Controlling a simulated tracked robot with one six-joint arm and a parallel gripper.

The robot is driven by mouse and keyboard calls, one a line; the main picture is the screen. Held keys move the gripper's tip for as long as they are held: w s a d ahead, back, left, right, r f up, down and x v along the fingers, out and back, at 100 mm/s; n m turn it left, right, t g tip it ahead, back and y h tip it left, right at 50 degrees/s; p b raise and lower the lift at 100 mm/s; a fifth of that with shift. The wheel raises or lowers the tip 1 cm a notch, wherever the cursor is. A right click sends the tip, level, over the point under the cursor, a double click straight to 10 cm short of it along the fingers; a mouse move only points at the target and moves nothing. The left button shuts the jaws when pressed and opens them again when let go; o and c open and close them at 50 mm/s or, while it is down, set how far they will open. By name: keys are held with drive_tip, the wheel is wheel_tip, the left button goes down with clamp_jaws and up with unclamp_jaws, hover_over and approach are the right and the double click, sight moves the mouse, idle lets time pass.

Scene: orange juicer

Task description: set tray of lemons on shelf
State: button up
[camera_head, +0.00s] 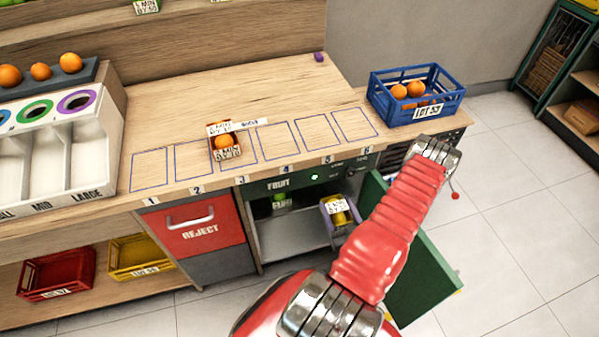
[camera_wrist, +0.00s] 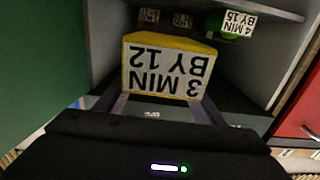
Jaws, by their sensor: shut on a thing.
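The lemon tray (camera_head: 338,207) is a small yellow item with a white label at the mouth of the open fruit cabinet. In the wrist view its label (camera_wrist: 165,72) reads "3 MIN BY 12", upside down, and fills the middle. My gripper (camera_wrist: 166,103) is shut on it, with a purple finger on each side. The lemons cannot be told apart. The cabinet shelf (camera_head: 292,228) is the grey surface inside, below the fruit panel. Whether the tray touches it cannot be told.
The green door (camera_head: 428,275) stands open to the right. Deeper inside sits a green item (camera_wrist: 232,24) labelled "4 MIN BY 15", beside two small labels. The red reject bin (camera_head: 198,228) is left of the cabinet. An orange tray (camera_head: 226,142) and blue crate (camera_head: 418,88) stand above.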

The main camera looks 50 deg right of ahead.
drive_tip(key=f+x, duration=0.3)
drive_tip(key=x, duration=1.6)
drive_tip(key=shift+w, duration=0.25)
drive_tip(key=shift+d, duration=0.1)
drive_tip(key=shift+f, duration=1.45)
drive_tip(key=shift+w+d+f, duration=0.1)
drive_tip(key=shift+w+f, duration=0.05)
drive_tip(key=shift+f, duration=0.35)
drive_tip(key=o, duration=1.2)
drive_tip(key=shift+f, duration=0.1)
